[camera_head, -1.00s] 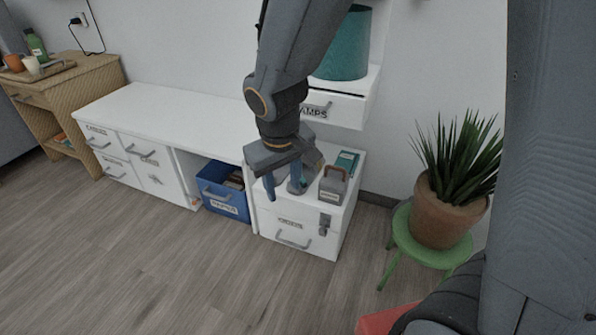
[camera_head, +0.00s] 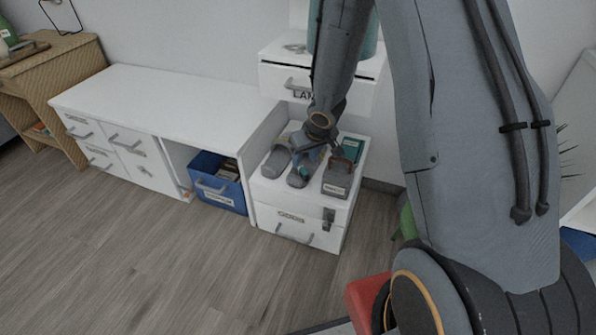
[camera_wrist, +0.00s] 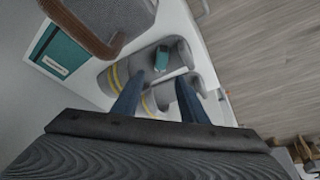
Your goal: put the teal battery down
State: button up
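The teal battery (camera_wrist: 162,58) is a small teal block in the wrist view. It lies on the right-hand grey slipper (camera_wrist: 120,75), the one nearer the grey toolbox. My gripper (camera_wrist: 160,82) has its two blue fingers spread apart, with the battery just beyond the tips and no contact visible. In the head view, the gripper (camera_head: 304,163) is low over the slippers on the white cabinet (camera_head: 285,205), and the battery (camera_head: 304,172) shows only as a small teal patch beside the fingers.
The grey toolbox (camera_head: 337,181) with a brown handle stands right of the slippers, with a teal box (camera_head: 352,148) behind it. The left slipper (camera_head: 275,160) is beside the gripper. A drawer (camera_head: 310,90) overhangs behind. The desk top (camera_head: 160,95) is bare.

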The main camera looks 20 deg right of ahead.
aim_at(301, 167)
jog(key=shift+w+d+f, duration=0.15)
jog(key=shift+f, duration=0.25)
jog(key=b+x, duration=0.4)
jog(key=x, duration=0.1)
grip_shut()
